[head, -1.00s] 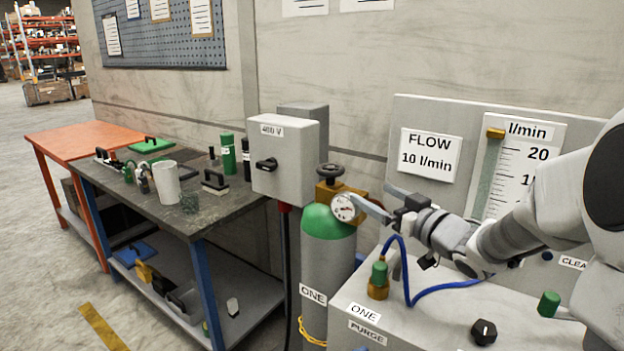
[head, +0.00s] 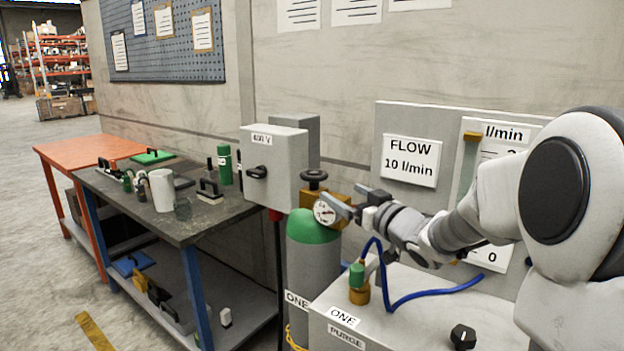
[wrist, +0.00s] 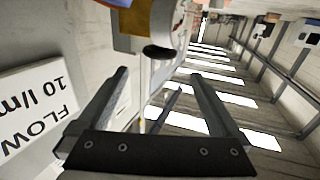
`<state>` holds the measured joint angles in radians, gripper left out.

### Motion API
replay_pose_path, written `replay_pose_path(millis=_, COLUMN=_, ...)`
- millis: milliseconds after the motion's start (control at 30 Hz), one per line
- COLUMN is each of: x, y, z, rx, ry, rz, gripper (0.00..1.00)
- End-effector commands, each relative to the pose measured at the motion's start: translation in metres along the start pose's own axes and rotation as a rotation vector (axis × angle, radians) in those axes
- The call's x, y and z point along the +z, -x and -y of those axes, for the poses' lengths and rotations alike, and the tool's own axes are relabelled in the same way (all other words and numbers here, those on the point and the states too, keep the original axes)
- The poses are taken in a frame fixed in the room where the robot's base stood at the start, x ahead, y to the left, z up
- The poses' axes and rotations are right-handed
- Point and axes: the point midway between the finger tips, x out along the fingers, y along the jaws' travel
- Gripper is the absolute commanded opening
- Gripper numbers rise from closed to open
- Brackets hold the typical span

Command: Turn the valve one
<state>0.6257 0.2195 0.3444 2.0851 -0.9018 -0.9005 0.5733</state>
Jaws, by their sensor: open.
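The cylinder marked ONE (head: 312,262) is grey with a green shoulder. Its valve is a black handwheel (head: 314,176) on top of a brass block (head: 326,196), with a round white gauge (head: 324,212) on the front. My gripper (head: 348,199) is open beside the brass block, just right of the gauge and lower than the handwheel. In the wrist view, my open fingers (wrist: 160,80) have nothing held between them. The brass block (wrist: 132,18) and a dark rounded part, apparently the handwheel (wrist: 159,52), show beyond the tips. Contact cannot be told.
A grey 400 V box (head: 275,168) hangs left of the cylinder. A bench (head: 170,222) with several items stands further left. On the right, a grey cabinet (head: 405,335) carries a green-capped fitting (head: 357,277), a blue hose (head: 430,290) and a black knob (head: 463,337). A FLOW sign (head: 410,160) stands behind.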

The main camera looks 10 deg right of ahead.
Motion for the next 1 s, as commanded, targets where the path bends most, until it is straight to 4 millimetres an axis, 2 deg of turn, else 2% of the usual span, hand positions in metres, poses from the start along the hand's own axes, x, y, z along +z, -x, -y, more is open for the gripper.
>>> replay_pose_path(millis=100, x=0.002, y=-0.028, z=0.001, rx=-0.004, ry=-0.001, rz=-0.001, gripper=1.00)
replay_pose_path(millis=300, x=0.002, y=-0.069, z=0.001, rx=-0.004, ry=-0.001, rz=-0.001, gripper=1.00)
replay_pose_path(millis=600, x=0.001, y=-0.120, z=0.001, rx=-0.002, ry=0.000, rz=-0.001, gripper=1.00)
replay_pose_path(millis=800, x=0.001, y=-0.137, z=0.001, rx=-0.001, ry=0.001, rz=0.000, gripper=1.00)
replay_pose_path(millis=1000, x=0.000, y=-0.141, z=0.000, rx=0.000, ry=0.001, rz=0.000, gripper=1.00)
